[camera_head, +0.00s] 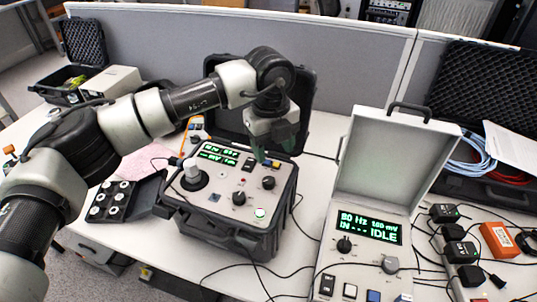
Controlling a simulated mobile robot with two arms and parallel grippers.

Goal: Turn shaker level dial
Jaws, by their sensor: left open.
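The shaker unit (222,222) is a black open case with a light panel, left of centre on the table. Its panel has a green-lit display (217,154), a black dial (268,182) at the right and another dark dial (239,198) nearer the front. The dial labels are too small to read, so I cannot tell which one is the level dial. My left gripper (266,157) points down over the back right of the panel, above and behind the right dial, apparently apart from it. It is open with nothing seen between its fingers. My right gripper is not in view.
A grey instrument case (345,192) with a display reading "IDLE" stands open at the right. Cables, small black boxes and an orange box (499,240) lie farther right. A black tray with several round pieces (112,200) is left of the shaker unit.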

